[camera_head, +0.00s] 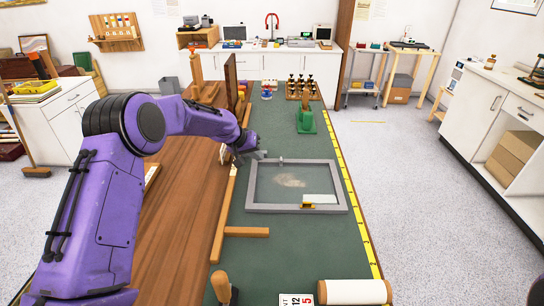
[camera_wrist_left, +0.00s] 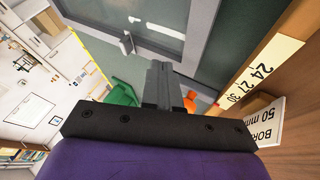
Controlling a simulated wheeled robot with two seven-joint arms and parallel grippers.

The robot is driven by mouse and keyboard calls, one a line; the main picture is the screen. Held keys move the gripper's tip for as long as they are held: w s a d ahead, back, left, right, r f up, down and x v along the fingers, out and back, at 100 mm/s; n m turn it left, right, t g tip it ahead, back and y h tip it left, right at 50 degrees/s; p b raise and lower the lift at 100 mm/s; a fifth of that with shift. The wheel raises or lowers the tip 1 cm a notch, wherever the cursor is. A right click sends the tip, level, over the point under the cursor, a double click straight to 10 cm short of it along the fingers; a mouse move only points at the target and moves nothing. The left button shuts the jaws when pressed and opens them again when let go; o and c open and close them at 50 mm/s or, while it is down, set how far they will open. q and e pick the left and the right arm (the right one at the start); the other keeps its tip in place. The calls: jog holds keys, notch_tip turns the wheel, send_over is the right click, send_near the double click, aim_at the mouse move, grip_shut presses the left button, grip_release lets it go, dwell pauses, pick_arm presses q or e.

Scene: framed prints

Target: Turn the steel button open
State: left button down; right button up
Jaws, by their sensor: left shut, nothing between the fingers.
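A grey picture frame (camera_head: 250,207) lies flat on the green bench mat, with a dark green panel inside it. A small steel button (camera_head: 281,161) sits on the frame's far side; it also shows in the left wrist view (camera_wrist_left: 127,42). Which way the button is turned is hard to tell. My left gripper (camera_head: 262,154) is shut and empty near the frame's far left corner, to the left of the button. Its fingers (camera_wrist_left: 159,75) show together in the left wrist view, apart from the button. My right gripper is not in view.
A green tool (camera_head: 306,121) and a rack of dark-topped items (camera_head: 302,88) stand beyond the frame. A white roll (camera_head: 355,292) lies in front. A yellow ruler (camera_head: 352,200) runs along the right edge.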

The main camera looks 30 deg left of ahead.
aim_at(281, 161)
pick_arm(q)
jog(key=shift+x, duration=1.05)
jog(key=w+d+p, duration=0.1)
jog(key=d, duration=0.2)
jog(key=shift+w+d+f+p, duration=0.1)
jog(key=shift+w+f+p, duration=0.05)
jog(key=shift+w+p, duration=0.25)
jog(key=shift+d, duration=0.4)
jog(key=shift+w+a, duration=0.1)
jog(key=shift+n+p, duration=0.3)
jog(key=shift+n, duration=0.1)
